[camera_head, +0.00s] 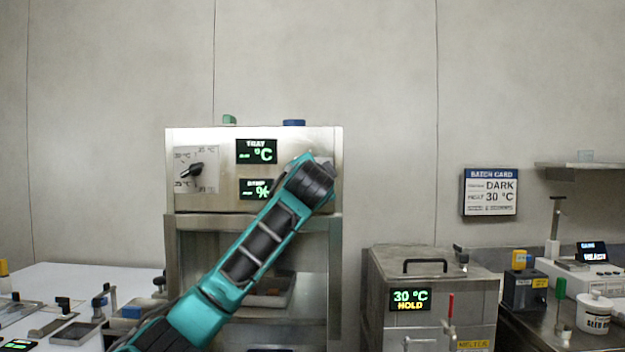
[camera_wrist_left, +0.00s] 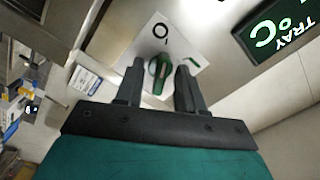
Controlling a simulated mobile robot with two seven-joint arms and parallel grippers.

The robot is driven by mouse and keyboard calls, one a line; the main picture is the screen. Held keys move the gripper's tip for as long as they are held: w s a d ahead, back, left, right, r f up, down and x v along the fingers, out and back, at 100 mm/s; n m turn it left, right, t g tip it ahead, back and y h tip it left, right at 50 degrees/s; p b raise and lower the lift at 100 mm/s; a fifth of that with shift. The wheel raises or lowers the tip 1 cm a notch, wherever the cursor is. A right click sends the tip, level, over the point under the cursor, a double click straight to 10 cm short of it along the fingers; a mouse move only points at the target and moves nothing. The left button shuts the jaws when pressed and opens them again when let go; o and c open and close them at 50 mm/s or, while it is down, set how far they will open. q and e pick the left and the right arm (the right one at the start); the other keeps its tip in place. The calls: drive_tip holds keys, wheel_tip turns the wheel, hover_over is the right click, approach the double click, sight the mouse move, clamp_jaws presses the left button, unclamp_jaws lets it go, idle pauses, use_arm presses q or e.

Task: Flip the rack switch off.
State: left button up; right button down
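The rack switch (camera_wrist_left: 159,72) shows in the left wrist view as a green and dark lever on a white plate (camera_wrist_left: 183,47). The plate carries a black O and a bar mark. My left gripper (camera_wrist_left: 158,84) is open, with one finger on each side of the switch and a gap visible between them. Whether a finger touches the lever I cannot tell. In the head view my left arm reaches across the steel cabinet (camera_head: 222,136) to the right end of its panel, and the wrist hides the switch. My right gripper is in neither view.
The panel also holds a black rotary knob (camera_head: 192,170) and two green displays, the upper one (camera_head: 257,151) reading TRAY. A tray sits in the opening below. To the right stands a steel tank (camera_head: 372,262) with a 30 °C HOLD display. A batch card (camera_head: 490,192) hangs on the wall.

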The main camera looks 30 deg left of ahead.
use_arm(q)
drive_tip(key=b+v, duration=0.2)
drive_tip(key=v, duration=1.1)
drive_tip(key=shift+w+f, duration=0.15)
